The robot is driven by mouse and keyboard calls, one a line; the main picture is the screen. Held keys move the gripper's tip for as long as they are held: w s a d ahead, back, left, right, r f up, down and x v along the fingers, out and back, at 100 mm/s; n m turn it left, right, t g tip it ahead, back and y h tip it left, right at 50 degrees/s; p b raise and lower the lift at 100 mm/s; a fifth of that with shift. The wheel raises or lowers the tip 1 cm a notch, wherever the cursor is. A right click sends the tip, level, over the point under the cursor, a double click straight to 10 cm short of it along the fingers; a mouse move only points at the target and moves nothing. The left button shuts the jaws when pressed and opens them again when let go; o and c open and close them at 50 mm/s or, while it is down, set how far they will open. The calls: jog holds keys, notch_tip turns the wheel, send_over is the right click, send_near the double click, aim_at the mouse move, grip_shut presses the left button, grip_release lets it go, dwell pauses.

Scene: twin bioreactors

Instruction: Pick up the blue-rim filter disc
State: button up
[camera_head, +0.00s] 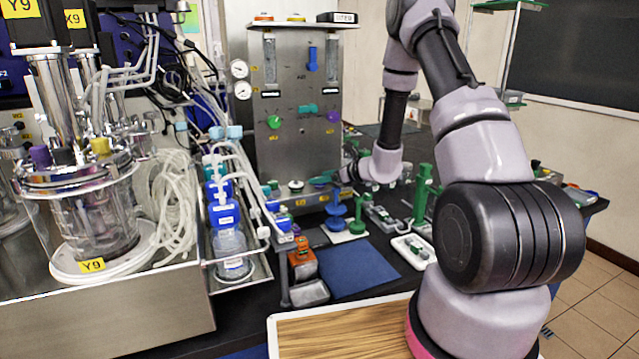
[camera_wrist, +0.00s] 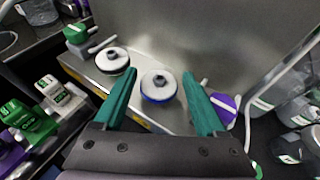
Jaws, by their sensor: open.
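The blue-rim filter disc (camera_wrist: 159,88) has a white top with a small hole and lies on a metal ledge (camera_wrist: 90,72) in the wrist view. My gripper (camera_wrist: 159,78) is open, with its two green fingers pointing toward the disc, one on each side of it in the picture. I cannot tell whether the fingers are at the disc's height. In the head view my gripper (camera_head: 322,179) is at the foot of the steel panel, and I cannot make out the blue-rim disc there.
A dark-rim disc (camera_wrist: 112,60) sits to the left on the same ledge. The steel panel (camera_head: 297,130) rises behind the ledge. A blue stand (camera_head: 336,214) and a white tray (camera_head: 413,250) are on the bench.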

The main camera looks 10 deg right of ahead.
jog(key=c, duration=1)
jog(key=shift+r, duration=0.15)
jog(key=shift+c, duration=0.2)
notch_tip(320, 180, up, 10)
jog(key=shift+f, duration=0.15)
